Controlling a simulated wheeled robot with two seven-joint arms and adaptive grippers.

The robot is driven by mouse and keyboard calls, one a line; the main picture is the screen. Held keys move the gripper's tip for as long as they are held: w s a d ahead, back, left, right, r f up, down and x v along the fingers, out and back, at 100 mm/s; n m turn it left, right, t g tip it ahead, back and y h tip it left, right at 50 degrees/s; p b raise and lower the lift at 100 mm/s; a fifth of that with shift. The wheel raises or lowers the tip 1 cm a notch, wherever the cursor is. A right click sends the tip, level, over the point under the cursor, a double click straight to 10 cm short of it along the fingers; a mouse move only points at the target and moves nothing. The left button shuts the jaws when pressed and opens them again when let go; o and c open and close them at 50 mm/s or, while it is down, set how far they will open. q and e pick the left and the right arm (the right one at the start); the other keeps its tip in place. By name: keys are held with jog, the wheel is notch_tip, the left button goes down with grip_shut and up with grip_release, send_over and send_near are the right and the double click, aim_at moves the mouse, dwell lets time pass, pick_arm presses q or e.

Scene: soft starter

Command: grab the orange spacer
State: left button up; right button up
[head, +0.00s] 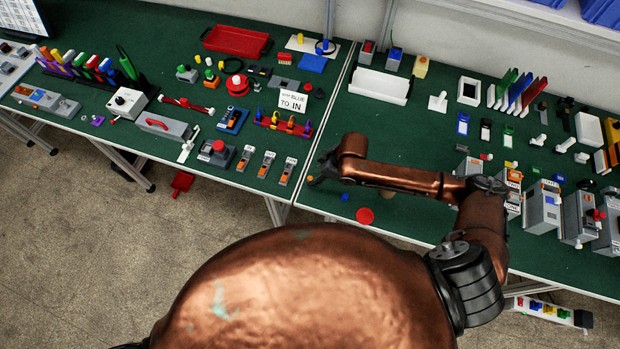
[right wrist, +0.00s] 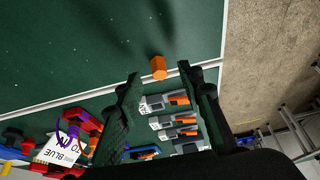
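The orange spacer (right wrist: 159,68) is a small block standing on the green table top near its edge in the right wrist view. In the head view a small orange spot (head: 310,178), likely the spacer, shows beside the right gripper (head: 326,166). My right gripper is open, and its two dark fingers (right wrist: 160,78) show on either side of the spacer's line in the wrist view. The spacer sits just beyond the fingertips, in line with the gap. Nothing is seen between the fingers as held. My left gripper is not in view.
Several grey-and-orange connectors (right wrist: 170,121) lie across the table seam. A white sign (head: 293,101) stands among parts on the left table. Green surface around the spacer is clear.

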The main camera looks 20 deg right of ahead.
aim_at(311, 178)
jog(key=shift+x, duration=1.65)
jog(key=shift+w, duration=0.15)
jog(key=c, duration=0.9)
jog(key=shift+r, duration=0.1)
